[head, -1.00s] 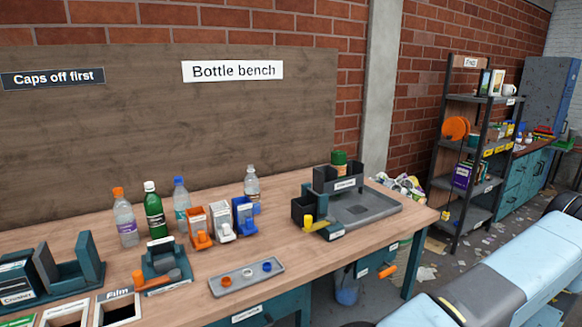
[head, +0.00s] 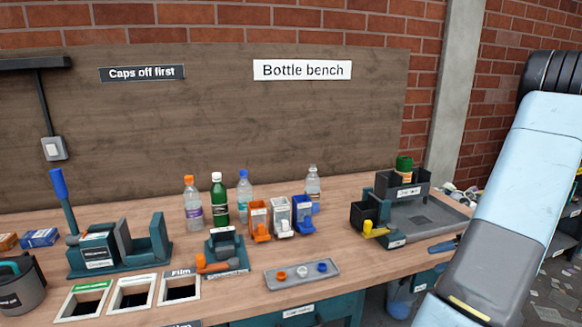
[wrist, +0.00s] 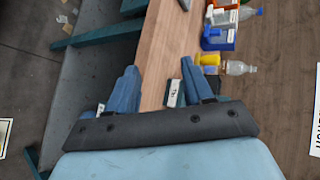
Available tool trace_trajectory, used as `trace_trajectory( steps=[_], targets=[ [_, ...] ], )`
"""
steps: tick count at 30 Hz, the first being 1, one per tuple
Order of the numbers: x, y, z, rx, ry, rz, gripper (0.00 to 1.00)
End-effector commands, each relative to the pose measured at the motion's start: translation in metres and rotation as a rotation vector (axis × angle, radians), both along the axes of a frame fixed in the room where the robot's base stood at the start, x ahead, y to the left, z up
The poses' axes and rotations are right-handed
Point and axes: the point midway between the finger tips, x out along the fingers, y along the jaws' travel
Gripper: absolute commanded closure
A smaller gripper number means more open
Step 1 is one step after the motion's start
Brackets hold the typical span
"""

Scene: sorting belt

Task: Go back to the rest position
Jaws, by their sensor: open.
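My gripper (wrist: 157,88) shows in the wrist view with its two blue fingers spread apart and nothing between them. It hangs over the bench's edge, with the wooden bench top (wrist: 165,52) and dark floor beyond it. In the head view my pale blue arm rises at the right side, in front of the bench's right end. My gripper's fingertips are hard to make out there. The wooden bench (head: 350,275) carries bottles, dispensers and trays, all apart from my arm.
Several bottles, including a green one (head: 218,203), stand at the back of the bench. A small grey tray (head: 303,283) holds caps near the front. A black holder with a dark tray (head: 428,218) sits at the right end. Framed openings (head: 133,292) lie at front left.

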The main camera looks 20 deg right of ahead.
Motion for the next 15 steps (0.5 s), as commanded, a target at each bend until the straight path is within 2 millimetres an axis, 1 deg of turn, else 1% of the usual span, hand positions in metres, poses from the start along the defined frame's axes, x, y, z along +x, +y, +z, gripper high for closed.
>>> trace_trajectory(
  steps=[1,6,10,15],
  targets=[
    [0.008,0.014,0.013,-0.030,0.019,0.039,0.49],
    [0.023,0.058,0.049,-0.122,0.093,0.146,0.49],
    [0.030,0.091,0.074,-0.203,0.142,0.218,0.49],
    [0.033,0.135,0.104,-0.318,0.189,0.299,0.49]
  ],
)
